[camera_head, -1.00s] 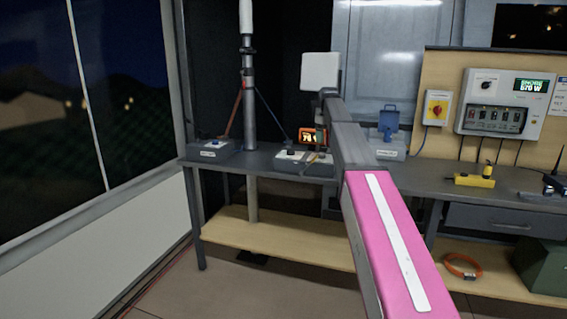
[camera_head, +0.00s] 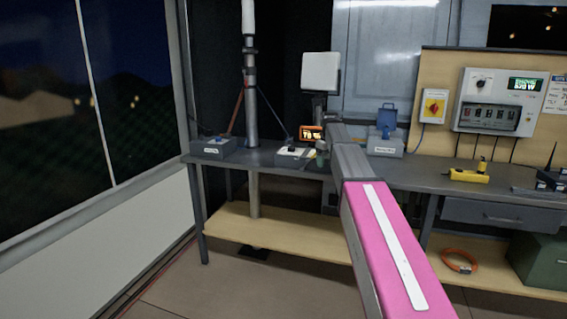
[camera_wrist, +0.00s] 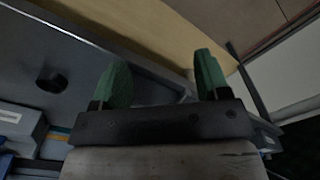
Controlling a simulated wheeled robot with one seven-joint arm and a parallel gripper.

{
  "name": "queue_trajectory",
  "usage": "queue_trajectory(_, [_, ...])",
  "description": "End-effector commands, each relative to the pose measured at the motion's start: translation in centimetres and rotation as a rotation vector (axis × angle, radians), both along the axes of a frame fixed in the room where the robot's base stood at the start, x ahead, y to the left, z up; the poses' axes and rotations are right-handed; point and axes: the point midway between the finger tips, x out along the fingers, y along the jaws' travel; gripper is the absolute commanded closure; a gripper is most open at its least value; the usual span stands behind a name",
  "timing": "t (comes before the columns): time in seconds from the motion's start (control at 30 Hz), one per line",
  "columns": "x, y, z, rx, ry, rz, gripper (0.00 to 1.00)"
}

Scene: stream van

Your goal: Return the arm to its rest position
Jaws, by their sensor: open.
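My arm, with a pink and white link, reaches forward from the lower right of the head view toward the grey workbench (camera_head: 270,158). My gripper (camera_wrist: 158,82) shows in the wrist view with two green fingers spread apart and nothing between them. In the head view the gripper end (camera_head: 322,152) is small and partly hidden by the arm, near the orange display. In the wrist view the fingers are over the bench's front edge, with the wooden lower shelf (camera_wrist: 150,30) beyond them.
Grey boxes stand on the bench, one at left (camera_head: 213,147) and one with a raised blue lid (camera_head: 386,145). An orange display (camera_head: 311,133) and a mast (camera_head: 251,95) stand behind. A yellow device (camera_head: 468,176) lies at right. An orange ring (camera_head: 459,261) lies on the lower shelf. Floor at front left is clear.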

Motion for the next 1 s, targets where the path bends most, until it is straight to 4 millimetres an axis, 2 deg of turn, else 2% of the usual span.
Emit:
queue_trajectory(0.27, [-6.9, 0.0, -10.5, 0.0, 0.004, -0.102, 0.31])
queue_trajectory(0.4, [-11.2, 0.0, -16.0, 0.0, 0.004, -0.167, 0.31])
queue_trajectory(0.6, [-17.9, 0.0, -22.8, 0.0, 0.003, -0.26, 0.31])
queue_trajectory(0.8, [-25.0, 0.0, -28.3, 0.0, 0.002, -0.353, 0.31])
queue_trajectory(1.0, [-30.9, 0.0, -31.8, 0.001, 0.0, -0.429, 0.31])
